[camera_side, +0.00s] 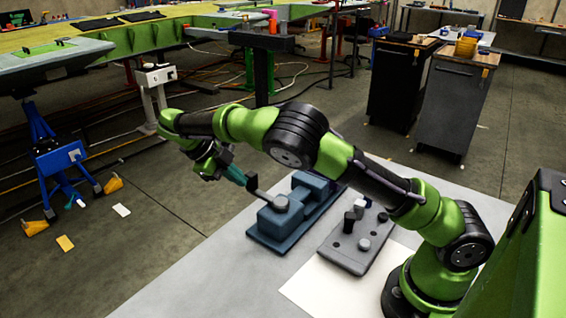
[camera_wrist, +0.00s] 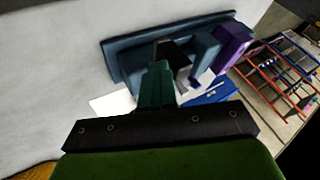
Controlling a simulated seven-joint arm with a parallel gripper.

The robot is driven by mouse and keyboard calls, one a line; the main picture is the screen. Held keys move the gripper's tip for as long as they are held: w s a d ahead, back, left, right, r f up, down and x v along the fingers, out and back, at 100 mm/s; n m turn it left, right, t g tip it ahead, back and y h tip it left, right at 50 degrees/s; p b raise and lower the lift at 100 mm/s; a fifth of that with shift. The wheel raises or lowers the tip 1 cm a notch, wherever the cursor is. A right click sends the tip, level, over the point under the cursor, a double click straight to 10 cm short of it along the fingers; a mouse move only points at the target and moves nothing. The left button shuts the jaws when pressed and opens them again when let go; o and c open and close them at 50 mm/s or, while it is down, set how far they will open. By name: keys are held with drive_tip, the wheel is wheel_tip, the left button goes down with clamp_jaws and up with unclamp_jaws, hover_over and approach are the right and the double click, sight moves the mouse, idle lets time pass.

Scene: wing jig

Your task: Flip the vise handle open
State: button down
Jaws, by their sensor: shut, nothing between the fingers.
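The blue vise (camera_side: 312,189) stands on the light grey table, left of the middle of it in the side view. Its grey handle (camera_side: 264,195) runs from a round pivot (camera_side: 281,203) on top of the vise out to the left, with its free end bent up. My gripper (camera_side: 246,182) has its dark green fingers shut and empty, tips at or very close to that bent end; I cannot tell if they touch. In the wrist view the closed fingers (camera_wrist: 158,68) point at the vise (camera_wrist: 205,48). I cannot make out the handle clearly there.
A grey plate (camera_side: 345,258) with small black and grey parts lies right of the vise, under my arm. A white sheet (camera_side: 325,288) lies in front of it. A purple block (camera_wrist: 232,40) is at the vise's end. The table's front left is clear.

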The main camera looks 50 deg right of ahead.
drive_tip(key=shift+w+d+r, duration=0.1)
drive_tip(key=shift+d+r, duration=0.05)
drive_tip(key=shift+d, duration=0.2)
drive_tip(key=v, duration=0.7)
drive_tip(key=shift+a, duration=0.4)
